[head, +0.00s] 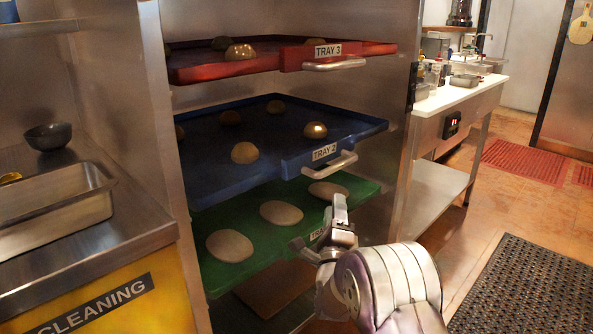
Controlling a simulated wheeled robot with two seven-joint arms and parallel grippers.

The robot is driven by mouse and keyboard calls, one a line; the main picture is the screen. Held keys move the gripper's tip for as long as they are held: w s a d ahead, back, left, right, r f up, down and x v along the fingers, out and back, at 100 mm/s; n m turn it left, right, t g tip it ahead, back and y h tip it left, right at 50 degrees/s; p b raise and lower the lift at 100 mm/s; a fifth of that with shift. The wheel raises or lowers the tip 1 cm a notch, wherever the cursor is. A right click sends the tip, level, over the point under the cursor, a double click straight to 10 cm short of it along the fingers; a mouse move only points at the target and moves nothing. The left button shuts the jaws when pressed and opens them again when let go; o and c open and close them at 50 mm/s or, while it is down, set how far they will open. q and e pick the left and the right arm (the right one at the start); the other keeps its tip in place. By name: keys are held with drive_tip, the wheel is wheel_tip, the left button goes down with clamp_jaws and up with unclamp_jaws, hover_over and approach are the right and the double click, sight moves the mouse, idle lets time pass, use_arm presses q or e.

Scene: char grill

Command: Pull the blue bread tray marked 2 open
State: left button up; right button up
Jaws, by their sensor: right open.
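The blue tray (272,151) sits on the middle level of the metal rack, with a white "TRAY 2" label (324,152) on its front. Several round bread rolls lie on it. Its light metal handle (331,165) is at the front right, below the label. My right gripper (320,228) is open and empty. It appears below and in front of the handle, apart from it, and overlaps the green tray's front in the picture. My left gripper is not in view.
The red tray (316,57), marked 3, is above with rolls on it. The green tray (259,256) below holds flat dough pieces; my gripper partly covers its label. A steel counter (100,240) stands left. Floor with a dark mat (530,290) is clear at right.

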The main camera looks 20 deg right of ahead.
sight(339, 163)
drive_tip(key=shift+m+h, duration=0.3)
drive_tip(key=shift+m, duration=0.5)
drive_tip(key=x, duration=0.4)
drive_tip(key=r+b+x, duration=0.1)
drive_tip(key=x, duration=0.3)
drive_tip(key=b+x, duration=0.1)
drive_tip(key=x, duration=0.3)
drive_tip(key=shift+s+d+r, duration=0.2)
drive_tip(key=shift+s+r, duration=0.05)
drive_tip(key=shift+s, duration=0.05)
clamp_jaws()
